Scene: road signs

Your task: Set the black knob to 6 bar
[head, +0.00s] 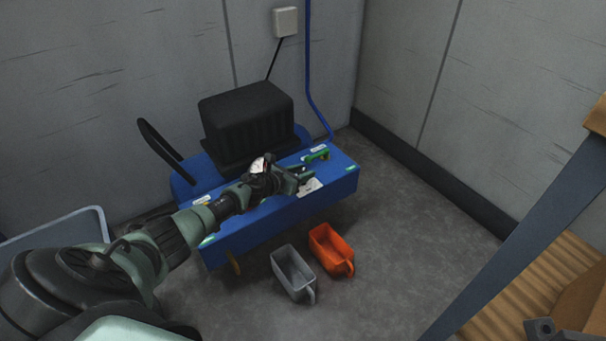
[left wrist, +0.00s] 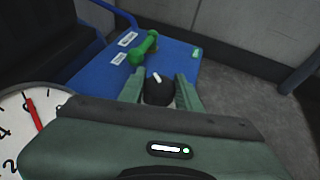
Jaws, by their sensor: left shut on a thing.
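The black knob (left wrist: 158,91) with a white mark sits between the fingers of my left gripper (left wrist: 160,92) in the left wrist view. The fingers are shut on its sides. The white mark points up and slightly left in that view. A round white gauge (left wrist: 18,111) with a red needle is partly cut off at the left; 4 and 2 are readable, and the needle points up past the 4. The number at its tip is not clear. In the head view my left gripper (head: 300,177) is at the blue compressor (head: 260,212) and hides the knob. My right gripper is not recognisable.
A green handle (left wrist: 143,47) lies just beyond the knob on the blue top. A black ribbed housing (head: 246,118) rises behind. Grey (head: 292,272) and orange (head: 330,249) scoops stand on the floor in front. Walls close the back; open floor is to the right.

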